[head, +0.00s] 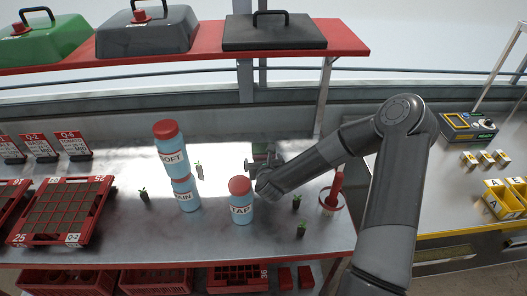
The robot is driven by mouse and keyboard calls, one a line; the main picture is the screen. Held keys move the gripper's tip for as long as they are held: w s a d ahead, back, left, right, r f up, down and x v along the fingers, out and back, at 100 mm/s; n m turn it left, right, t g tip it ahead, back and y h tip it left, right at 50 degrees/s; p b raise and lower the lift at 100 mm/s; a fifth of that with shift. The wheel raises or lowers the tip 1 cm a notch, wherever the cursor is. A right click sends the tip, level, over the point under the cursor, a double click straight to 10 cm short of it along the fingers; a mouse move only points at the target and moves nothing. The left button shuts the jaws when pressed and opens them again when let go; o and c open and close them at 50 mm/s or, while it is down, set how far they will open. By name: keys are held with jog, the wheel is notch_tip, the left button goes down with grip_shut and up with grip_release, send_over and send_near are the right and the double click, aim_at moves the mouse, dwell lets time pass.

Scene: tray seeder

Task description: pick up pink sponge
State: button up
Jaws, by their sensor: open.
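I cannot make out a pink sponge in the head view. My gripper (262,163) is small and partly hidden at the end of my dark grey arm, low over the metal bench (110,190). It is open, and I see nothing between its fingers. It is just behind and to the right of a blue bottle marked TAP (241,208) with a red cap. My arm hides part of the bench to its right.
Bottles marked SOFT (171,150) and RAIN (185,195) stand left of the TAP bottle. Small seedlings (297,202) and a red-handled tool (333,192) are nearby. A red seed tray (62,211) lies at left. A red shelf (200,51) with lidded boxes spans the back.

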aim_at(264, 152)
jog(key=shift+w+d+f+m, duration=0.1)
jog(key=shift+d+f+m, duration=0.15)
jog(key=shift+m, duration=0.35)
jog(key=x, duration=0.5)
jog(key=shift+w, duration=0.15)
jog(key=shift+d+x, duration=0.15)
jog(key=shift+x, duration=1.2)
jog(key=shift+d+x, duration=0.2)
jog(key=shift+x, duration=1.15)
jog(key=shift+r, duration=0.15)
jog(key=c, duration=0.8)
